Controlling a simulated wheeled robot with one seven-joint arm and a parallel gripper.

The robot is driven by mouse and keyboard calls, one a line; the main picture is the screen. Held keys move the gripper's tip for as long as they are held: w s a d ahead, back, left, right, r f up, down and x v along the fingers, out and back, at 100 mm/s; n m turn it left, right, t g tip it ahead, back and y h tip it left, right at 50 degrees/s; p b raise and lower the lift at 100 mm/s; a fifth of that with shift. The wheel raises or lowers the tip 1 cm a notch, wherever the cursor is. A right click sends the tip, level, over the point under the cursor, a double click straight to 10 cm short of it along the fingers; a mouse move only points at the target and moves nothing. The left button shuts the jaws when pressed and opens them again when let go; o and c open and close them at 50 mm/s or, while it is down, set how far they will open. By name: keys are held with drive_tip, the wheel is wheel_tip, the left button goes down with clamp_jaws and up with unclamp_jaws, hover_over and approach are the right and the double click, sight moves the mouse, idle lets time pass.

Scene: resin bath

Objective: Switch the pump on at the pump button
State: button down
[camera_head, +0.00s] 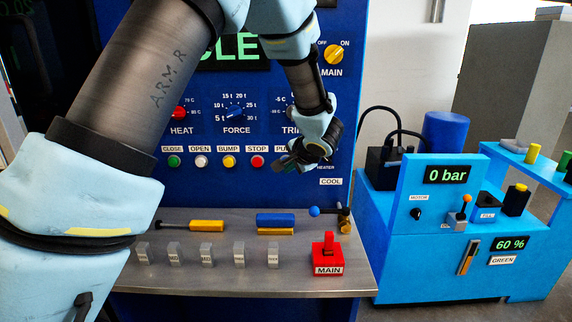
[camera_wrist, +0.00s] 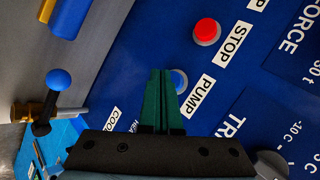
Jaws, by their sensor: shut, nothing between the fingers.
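The pump button (camera_wrist: 181,78) is a blue round button in a pale ring on the blue panel, beside its PUMP label (camera_wrist: 200,98) in the wrist view. My gripper (camera_wrist: 160,72) is shut and empty, its green fingertips overlapping one side of the button in that view. I cannot tell whether they touch it. In the head view my gripper (camera_head: 284,161) is in front of the panel, just right of the red STOP button (camera_head: 257,161). It hides the pump button there and covers most of the PUMP label.
The CLOSE (camera_head: 174,161), OPEN (camera_head: 201,161) and BUMP (camera_head: 229,161) buttons are in the same row. Below, a metal shelf (camera_head: 190,278) carries blocks, a red MAIN switch (camera_head: 327,255) and a blue-knobbed valve (camera_head: 314,211). A blue unit at right reads 0 bar (camera_head: 446,175).

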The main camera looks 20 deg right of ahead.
drive_tip(key=shift+w+d+r+p, duration=0.1)
drive_tip(key=shift+w+p, duration=0.1)
drive_tip(key=shift+p, duration=0.5)
drive_tip(key=shift+w+p, duration=0.15)
drive_tip(key=shift+p, duration=0.15)
drive_tip(key=shift+w+d+p, duration=0.3)
drive_tip(key=shift+w+p, duration=0.2)
drive_tip(key=shift+p, duration=0.35)
idle(0.6)
drive_tip(key=shift+s, duration=0.1)
idle(0.4)
drive_tip(key=shift+s+a+p, duration=0.4)
drive_tip(key=shift+s, duration=0.35)
drive_tip(key=s, duration=0.1)
drive_tip(key=s+a+p, duration=0.1)
drive_tip(key=s, duration=0.1)
drive_tip(key=s+a, duration=0.1)
drive_tip(key=shift+s, duration=0.3)
drive_tip(key=shift+a, duration=0.1)
idle(0.5)
